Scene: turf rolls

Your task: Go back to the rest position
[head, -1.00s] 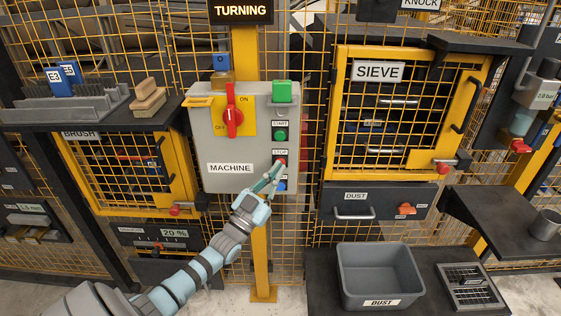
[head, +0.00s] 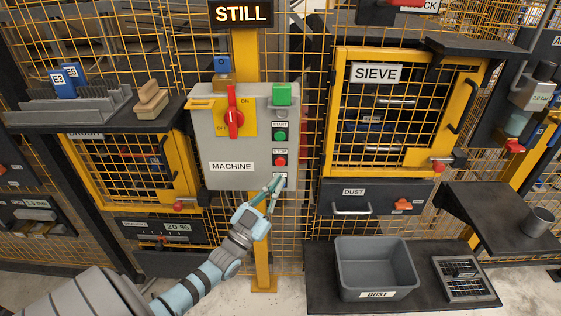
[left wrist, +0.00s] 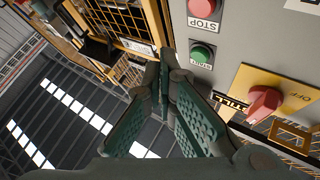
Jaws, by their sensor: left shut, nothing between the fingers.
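My left gripper (head: 275,185) is shut and empty in the head view, just in front of the lower right part of the grey machine box (head: 215,170). Its tips are below the red stop button (head: 279,161) and cover part of the lowest button. In the left wrist view the gripper's fingers (left wrist: 163,75) meet in front of the box, near the green start button (left wrist: 201,53) and the red stop button (left wrist: 206,6). The red rotary switch (head: 234,118) points up toward ON. The sign (head: 241,13) above reads STILL. My right gripper is not in view.
A yellow sieve door (head: 335,110) in the mesh fence stands to the right, above a dust drawer (head: 375,197). A grey dust bin (head: 375,265) sits on a low dark shelf at lower right. A dark shelf with a brush (head: 151,97) is at left.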

